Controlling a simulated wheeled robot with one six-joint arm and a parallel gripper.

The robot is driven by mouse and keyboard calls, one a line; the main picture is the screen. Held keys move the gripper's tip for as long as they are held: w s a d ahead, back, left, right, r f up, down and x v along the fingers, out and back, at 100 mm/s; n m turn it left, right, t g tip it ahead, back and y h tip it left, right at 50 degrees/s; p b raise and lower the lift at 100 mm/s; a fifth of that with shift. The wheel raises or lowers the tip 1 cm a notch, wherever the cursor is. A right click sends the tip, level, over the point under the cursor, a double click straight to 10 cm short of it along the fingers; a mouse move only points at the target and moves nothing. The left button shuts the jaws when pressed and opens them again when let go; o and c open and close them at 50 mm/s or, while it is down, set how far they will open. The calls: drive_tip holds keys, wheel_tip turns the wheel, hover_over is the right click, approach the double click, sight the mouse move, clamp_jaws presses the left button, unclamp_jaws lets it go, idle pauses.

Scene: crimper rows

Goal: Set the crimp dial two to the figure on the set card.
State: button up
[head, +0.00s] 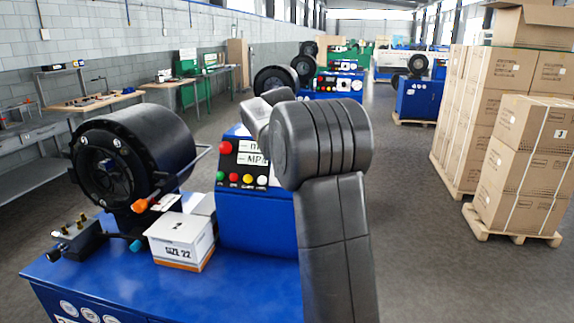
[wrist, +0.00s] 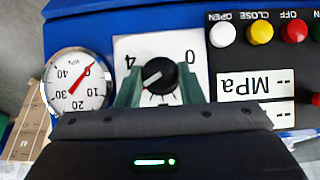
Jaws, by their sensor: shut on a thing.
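In the wrist view, which shows the panel upside down, a black dial knob (wrist: 160,74) sits on a white scale plate (wrist: 124,47). The figures 4 at picture left and 0 at picture right show on the plate; its lower part is hidden. A white mark on the knob points to the lower left. My gripper (wrist: 160,90) is shut on the knob, one green finger on each side. Which number this dial bears cannot be told. In the head view my arm hides the gripper and dial. I cannot make out a set card.
Beside the dial are a round gauge (wrist: 77,82) with a red needle, an MPa display (wrist: 254,86) and coloured buttons. In the head view, a black crimper head (head: 130,150) and a SIZE 22 box (head: 180,241) stand on the blue bench. Stacked cartons (head: 530,155) stand right.

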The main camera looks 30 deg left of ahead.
drive_tip(key=shift+f, duration=0.25)
drive_tip(key=o, duration=1)
drive_tip(key=shift+s, duration=0.1)
drive_tip(key=shift+r, duration=0.15)
drive_tip(key=shift+s+r, duration=0.1)
drive_tip(key=shift+r, duration=0.45)
drive_tip(key=v, duration=1.2)
drive_tip(key=shift+s+r+b, duration=0.2)
drive_tip(key=shift+r+b, duration=0.05)
drive_tip(key=shift+b, duration=0.1)
drive_tip(key=x, duration=1.3)
drive_tip(key=shift+w+f+p, duration=0.2)
drive_tip(key=shift+f+p, duration=0.1)
drive_tip(key=shift+p, duration=0.05)
